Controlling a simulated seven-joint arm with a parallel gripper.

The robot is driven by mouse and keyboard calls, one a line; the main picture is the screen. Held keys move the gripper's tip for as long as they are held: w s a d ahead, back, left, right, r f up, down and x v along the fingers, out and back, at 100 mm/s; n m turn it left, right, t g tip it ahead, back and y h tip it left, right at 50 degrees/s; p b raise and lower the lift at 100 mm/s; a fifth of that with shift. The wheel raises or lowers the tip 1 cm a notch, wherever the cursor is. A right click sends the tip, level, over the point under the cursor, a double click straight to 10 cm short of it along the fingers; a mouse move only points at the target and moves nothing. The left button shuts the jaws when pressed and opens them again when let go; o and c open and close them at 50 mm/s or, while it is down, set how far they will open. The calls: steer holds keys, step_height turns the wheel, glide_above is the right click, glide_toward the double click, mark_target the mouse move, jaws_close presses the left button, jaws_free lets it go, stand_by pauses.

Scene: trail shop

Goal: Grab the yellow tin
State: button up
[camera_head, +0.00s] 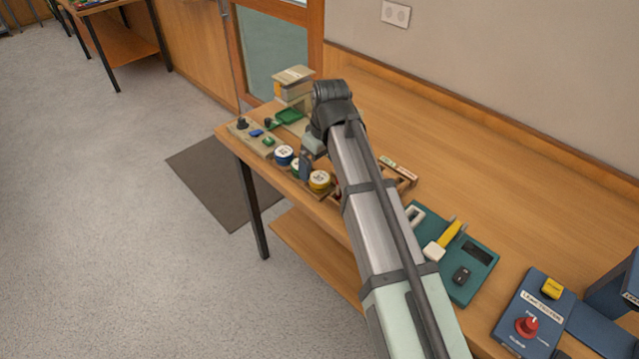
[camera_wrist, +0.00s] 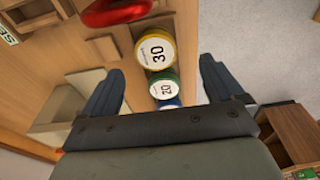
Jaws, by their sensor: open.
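The yellow tin (camera_head: 319,181) stands on the workbench near its front edge, beside my forearm. In the wrist view the yellow tin (camera_wrist: 154,44) shows a white round label reading 30, just beyond the fingertips and roughly centred between them. My gripper (camera_wrist: 161,68) is open and empty, with its two dark fingers spread apart. The green tin (camera_wrist: 165,88), labelled 20, lies in line between the fingers in that view, with the blue tin (camera_wrist: 169,103) partly hidden behind the palm. In the head view my gripper (camera_head: 307,166) hangs over the row, partly covering the green tin.
A red object (camera_wrist: 115,10) lies close past the yellow tin. A wooden divided tray (camera_head: 403,181) sits partly behind my forearm. A teal board (camera_head: 470,262) with a yellow-handled tool is to the right. The back of the bench is clear.

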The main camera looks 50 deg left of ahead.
mark_target(320, 178)
steer(key=shift+w+a+f, duration=0.1)
steer(key=shift+w+f, duration=0.05)
steer(key=shift+f, duration=1.25)
steer(key=shift+w+a+f, duration=0.1)
steer(key=shift+f, duration=1.3)
steer(key=c, duration=1.1)
steer(key=shift+r, duration=0.15)
